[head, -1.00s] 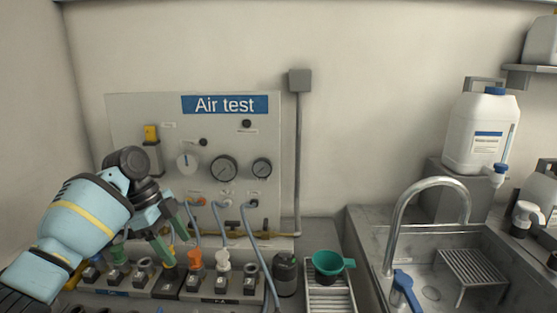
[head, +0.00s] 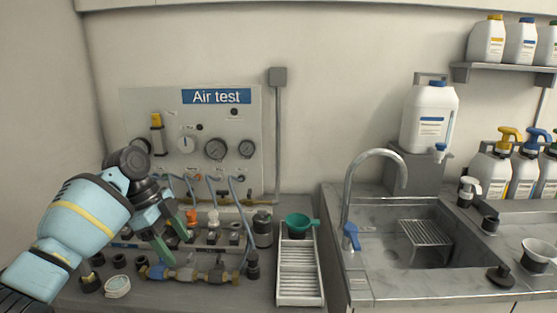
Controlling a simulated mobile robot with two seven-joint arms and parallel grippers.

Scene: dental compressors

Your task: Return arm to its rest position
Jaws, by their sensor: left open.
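My left arm reaches in from the left edge in the head view, light blue with a yellow band. Its gripper (head: 159,232) is open, with dark green fingers pointing down over the row of fittings. I see nothing held between the fingers. The gripper hides part of the fitting rack behind it. The Air test panel (head: 248,119) stands upright at the wall behind the gripper, with gauges, a knob and blue hoses. My right gripper is out of view.
A brass and blue valve assembly (head: 187,274) lies on the counter below the gripper. A green cup (head: 299,222) sits on a ribbed tray (head: 299,288). A sink with a faucet (head: 377,153) is on the right. Bottles fill the right side. The wall space above the arm is free.

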